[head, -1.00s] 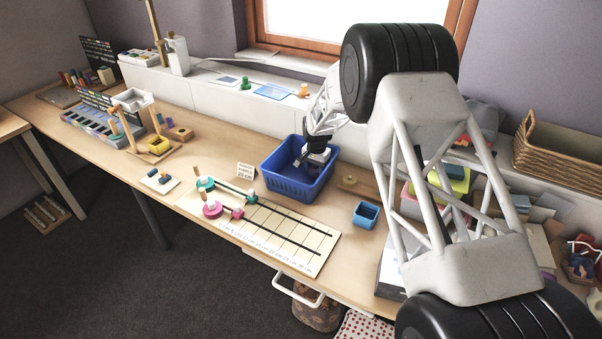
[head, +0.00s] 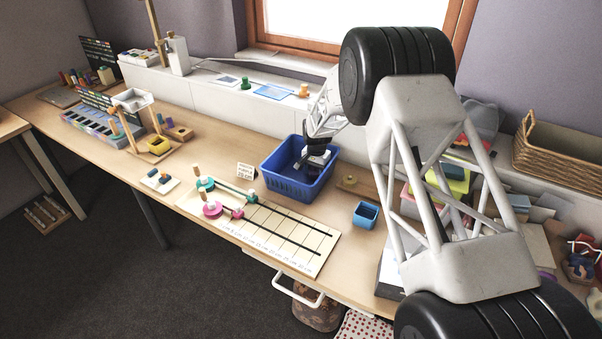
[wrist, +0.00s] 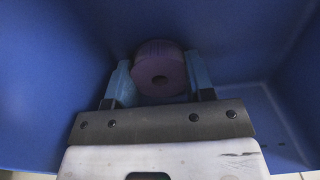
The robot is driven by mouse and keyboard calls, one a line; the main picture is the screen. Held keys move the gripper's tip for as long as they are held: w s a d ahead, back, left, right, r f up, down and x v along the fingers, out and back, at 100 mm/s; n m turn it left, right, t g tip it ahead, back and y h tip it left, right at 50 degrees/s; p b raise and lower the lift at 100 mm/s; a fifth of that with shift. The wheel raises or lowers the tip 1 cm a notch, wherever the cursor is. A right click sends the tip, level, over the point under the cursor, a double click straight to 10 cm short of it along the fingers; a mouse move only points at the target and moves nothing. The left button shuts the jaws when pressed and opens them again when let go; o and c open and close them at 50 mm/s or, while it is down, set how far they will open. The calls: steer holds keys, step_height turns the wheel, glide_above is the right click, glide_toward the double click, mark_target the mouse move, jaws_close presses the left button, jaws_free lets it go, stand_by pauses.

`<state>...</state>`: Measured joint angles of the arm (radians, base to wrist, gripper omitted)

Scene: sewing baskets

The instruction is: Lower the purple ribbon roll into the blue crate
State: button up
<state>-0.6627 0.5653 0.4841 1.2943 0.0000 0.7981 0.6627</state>
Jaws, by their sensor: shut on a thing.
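The blue crate (head: 284,185) stands on the table, and its walls fill most of the wrist view (wrist: 50,70). My gripper (wrist: 160,80) reaches down inside the crate. In the head view my gripper (head: 304,162) is inside the crate's rim, and the roll is hidden there. I cannot tell whether the roll touches the crate floor.
A small blue bin (head: 366,215) stands right of the crate. A measuring board (head: 290,238) with pink and teal rolls lies in front. A small card (head: 245,171) stands at the crate's left. A wicker basket (head: 560,155) is far right.

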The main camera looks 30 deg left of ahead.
steer(key=shift+f, duration=0.35)
stand_by(0.5)
steer(key=o, duration=1.3)
step_height(320, 180, up, 8)
steer(key=shift+f, duration=0.1)
